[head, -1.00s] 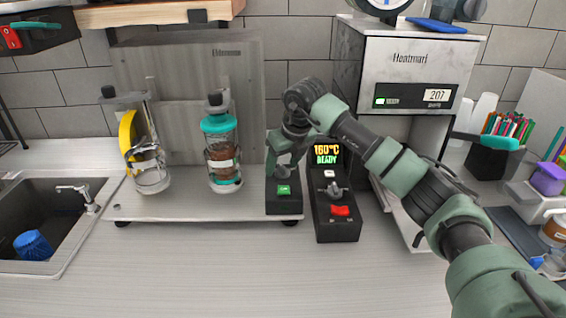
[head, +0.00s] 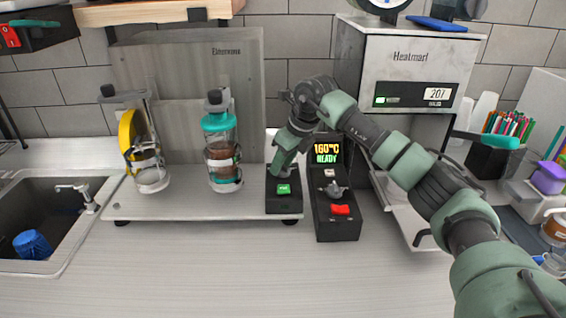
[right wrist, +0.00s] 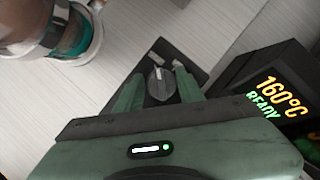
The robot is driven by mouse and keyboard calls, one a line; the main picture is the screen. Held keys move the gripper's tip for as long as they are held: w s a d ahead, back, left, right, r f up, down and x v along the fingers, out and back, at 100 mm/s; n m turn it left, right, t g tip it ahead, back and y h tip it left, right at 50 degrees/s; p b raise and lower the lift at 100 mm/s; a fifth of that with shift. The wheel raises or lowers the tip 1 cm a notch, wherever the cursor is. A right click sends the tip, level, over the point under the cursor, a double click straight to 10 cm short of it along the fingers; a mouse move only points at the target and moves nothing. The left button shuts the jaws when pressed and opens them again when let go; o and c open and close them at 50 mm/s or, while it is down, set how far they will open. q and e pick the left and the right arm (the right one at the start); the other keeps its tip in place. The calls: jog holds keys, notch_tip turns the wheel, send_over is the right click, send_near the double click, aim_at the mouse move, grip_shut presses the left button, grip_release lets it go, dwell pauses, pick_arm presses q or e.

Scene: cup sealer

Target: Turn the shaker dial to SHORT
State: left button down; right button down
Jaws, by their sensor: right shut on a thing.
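The shaker's black control box (head: 284,205) stands at the right end of its metal base, with a lit green button (head: 284,189). My right gripper (head: 281,171) reaches down over the upper part of this box. In the right wrist view, the grey shaker dial (right wrist: 159,84) sits between the fingers of my right gripper (right wrist: 157,90), which is shut on it. The dial has a pale pointer line. Small pale markings lie above it, too small to read, so I cannot tell its setting. My left gripper is not in view.
A sealer control box (head: 338,228) reading 160°C READY stands close on the right, beside the Heatmart sealer (head: 415,65). The front counter is clear.

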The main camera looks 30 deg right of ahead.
jog(key=shift+r+n+y, duration=0.1)
jog(key=shift+n+y, duration=0.3)
jog(key=shift+n, duration=0.7)
jog(key=c, duration=0.9)
grip_release()
jog(key=b+v, duration=0.1)
jog(key=v, duration=0.6)
jog(key=shift+d+r, duration=0.1)
jog(key=shift+r, duration=0.3)
jog(key=shift+f, duration=0.15)
